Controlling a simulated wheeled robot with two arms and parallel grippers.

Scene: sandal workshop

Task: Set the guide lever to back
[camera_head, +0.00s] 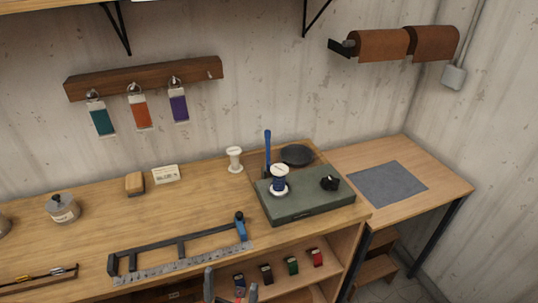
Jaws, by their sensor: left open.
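A blue-handled lever (267,147) stands nearly upright at the back left of a grey-green block (311,205). Another blue handle (241,226) sits at the right end of a black bar frame (180,246), which has a grey toothed strip along its front. I cannot tell from the picture which of these is the guide lever. My left gripper (231,279) is at the bottom edge, open, in front of the bench and below both blue handles, touching neither. Only its fingertips show. My right gripper is out of view.
A white spool (235,160), a dark round dish (297,155) and a jar (62,208) stand on the bench. Several small coloured items sit on the shelf below. Bench behind the bar frame is mostly clear.

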